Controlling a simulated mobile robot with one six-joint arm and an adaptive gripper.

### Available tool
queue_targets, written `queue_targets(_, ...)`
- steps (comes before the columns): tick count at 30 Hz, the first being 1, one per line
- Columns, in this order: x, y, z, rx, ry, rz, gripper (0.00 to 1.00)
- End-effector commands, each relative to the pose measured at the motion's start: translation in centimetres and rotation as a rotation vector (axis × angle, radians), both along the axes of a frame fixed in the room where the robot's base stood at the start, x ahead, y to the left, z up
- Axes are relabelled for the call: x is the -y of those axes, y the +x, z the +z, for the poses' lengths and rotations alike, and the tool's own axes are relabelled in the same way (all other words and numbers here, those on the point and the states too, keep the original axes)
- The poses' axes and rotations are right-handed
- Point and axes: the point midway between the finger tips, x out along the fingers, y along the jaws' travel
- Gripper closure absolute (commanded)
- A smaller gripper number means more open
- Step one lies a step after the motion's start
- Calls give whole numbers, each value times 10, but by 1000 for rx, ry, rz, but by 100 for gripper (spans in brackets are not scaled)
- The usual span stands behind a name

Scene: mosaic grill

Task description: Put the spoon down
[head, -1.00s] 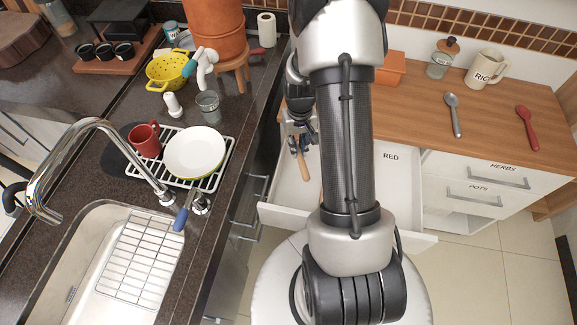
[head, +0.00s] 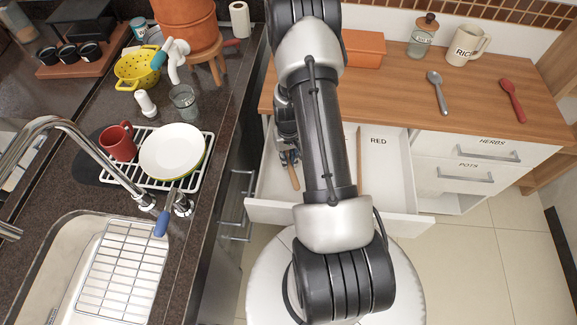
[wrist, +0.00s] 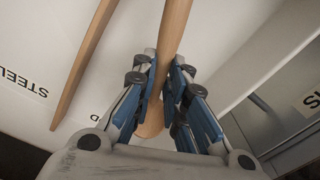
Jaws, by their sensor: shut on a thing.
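My gripper (head: 288,155) is shut on a wooden spoon (wrist: 174,32), with blue-lined fingers on both sides of its light-brown shaft in the wrist view. The rounded lower end shows between the fingers; the other end runs out of that picture. In the head view part of the held wooden spoon (head: 293,177) hangs below the fingers, over the left part of the open white drawer (head: 400,185). I cannot tell whether the spoon touches the drawer floor. My arm hides the drawer's middle.
A "RED" label marks the drawer's right compartment. A grey spoon (head: 437,92) and a red spoon (head: 512,99) lie on the wooden counter (head: 475,115). The dark counter (head: 222,120) borders the left.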

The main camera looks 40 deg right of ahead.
Motion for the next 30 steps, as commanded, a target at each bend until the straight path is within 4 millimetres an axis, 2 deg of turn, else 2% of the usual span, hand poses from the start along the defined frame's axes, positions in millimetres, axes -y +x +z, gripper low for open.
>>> queue_targets(8, 0, -1, -40, -2, 1, 0, 100)
queue_targets(20, 0, 0, -45, 1, 0, 0, 100)
queue_targets(21, 0, 0, -44, 1, 0, 0, 85)
queue_targets(30, 0, 0, -43, 1, 0, 0, 67)
